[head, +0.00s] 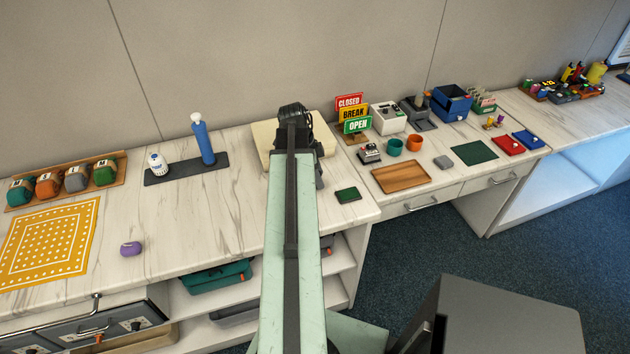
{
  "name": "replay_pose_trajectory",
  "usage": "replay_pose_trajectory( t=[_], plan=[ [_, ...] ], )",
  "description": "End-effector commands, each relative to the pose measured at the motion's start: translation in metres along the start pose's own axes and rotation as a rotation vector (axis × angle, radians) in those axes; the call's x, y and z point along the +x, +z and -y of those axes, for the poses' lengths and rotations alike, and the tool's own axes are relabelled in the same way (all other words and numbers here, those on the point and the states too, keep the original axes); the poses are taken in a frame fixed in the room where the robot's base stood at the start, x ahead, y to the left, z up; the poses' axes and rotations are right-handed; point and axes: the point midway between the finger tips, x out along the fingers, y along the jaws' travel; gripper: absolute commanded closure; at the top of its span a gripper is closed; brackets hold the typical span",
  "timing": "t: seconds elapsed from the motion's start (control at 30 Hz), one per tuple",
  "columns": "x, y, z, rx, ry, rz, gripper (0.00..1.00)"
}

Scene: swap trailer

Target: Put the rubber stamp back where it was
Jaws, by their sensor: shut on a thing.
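My arm reaches from the bottom middle over the counter, and its dark end with my gripper (296,128) is above a cream-coloured slab (262,135) near the wall. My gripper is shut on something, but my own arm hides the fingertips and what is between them. I cannot make out the rubber stamp for certain. A small dark green pad (347,195) lies on the counter to the right of my arm, apart from my gripper.
To the left are a yellow cloth (50,240), a purple object (131,249), and a blue bottle (203,140) on a dark mat. To the right are stacked signs (354,115), cups, a wooden tray (400,177) and a green mat (474,153). A grey cabinet (500,320) stands in front.

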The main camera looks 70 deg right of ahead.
Motion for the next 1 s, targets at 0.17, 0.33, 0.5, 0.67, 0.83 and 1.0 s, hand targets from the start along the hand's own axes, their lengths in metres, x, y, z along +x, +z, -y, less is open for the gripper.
replay_pose_trajectory(
  t=[0.17, 0.33, 0.5, 0.67, 0.83, 1.0],
  plan=[
    [-0.001, 0.004, 0.000, -0.006, -0.002, 0.000, 0.80],
    [0.003, 0.006, 0.000, -0.007, -0.002, 0.000, 0.80],
    [0.001, 0.005, 0.000, -0.007, -0.002, 0.000, 0.32],
    [0.001, 0.004, 0.000, -0.006, -0.002, 0.000, 0.32],
    [-0.004, 0.003, 0.000, -0.006, -0.002, 0.000, 0.32],
    [-0.027, 0.001, 0.000, -0.006, -0.002, 0.000, 0.32]
  ],
)
